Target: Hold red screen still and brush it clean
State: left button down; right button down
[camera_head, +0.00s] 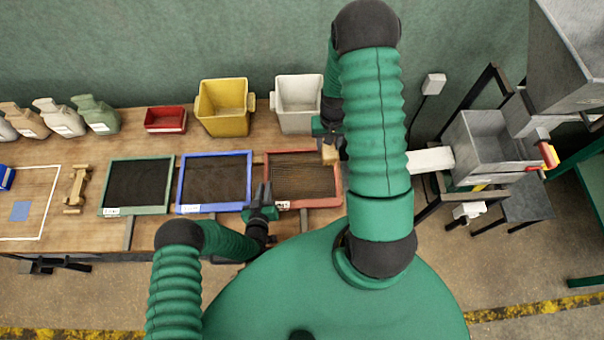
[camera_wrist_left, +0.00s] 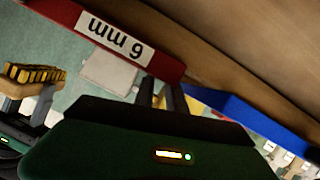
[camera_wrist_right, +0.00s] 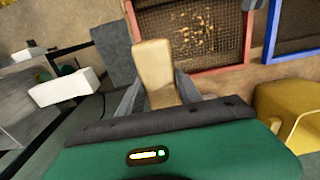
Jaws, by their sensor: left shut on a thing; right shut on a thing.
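The red screen (camera_head: 272,203) lies on the table as the rightmost of the three framed screens. Its "6 mm" label shows on the red frame in the left wrist view (camera_wrist_left: 65,15). My left gripper (camera_head: 262,194) is shut on the red screen's left edge. My right gripper (camera_head: 330,138) is shut on the wooden brush (camera_head: 329,154) at the screen's far right corner. The brush's pale block stands between the right fingers in the right wrist view (camera_wrist_right: 153,65). Its yellow bristles show in the left wrist view (camera_wrist_left: 35,73). Light grains (camera_wrist_right: 195,30) lie on the mesh.
The blue screen (camera_head: 181,185) and green screen (camera_head: 170,175) lie to the left. A yellow bin (camera_head: 222,105), white bin (camera_head: 297,100) and red tray (camera_head: 165,120) stand behind. A grey metal machine (camera_head: 485,140) stands to the right.

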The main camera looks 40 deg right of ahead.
pick_arm(q)
jog(key=c, duration=1.6)
grip_release()
jog(key=shift+s+a+f, duration=0.2)
jog(key=shift+s+f, duration=0.1)
jog(key=shift+f, duration=0.2)
jog(key=o, duration=0.3)
pick_arm(e)
jog(key=shift+w+a+f, duration=0.1)
jog(key=shift+w, duration=0.1)
pick_arm(q)
jog(key=shift+d, duration=0.1)
pick_arm(e)
jog(key=shift+s, duration=0.1)
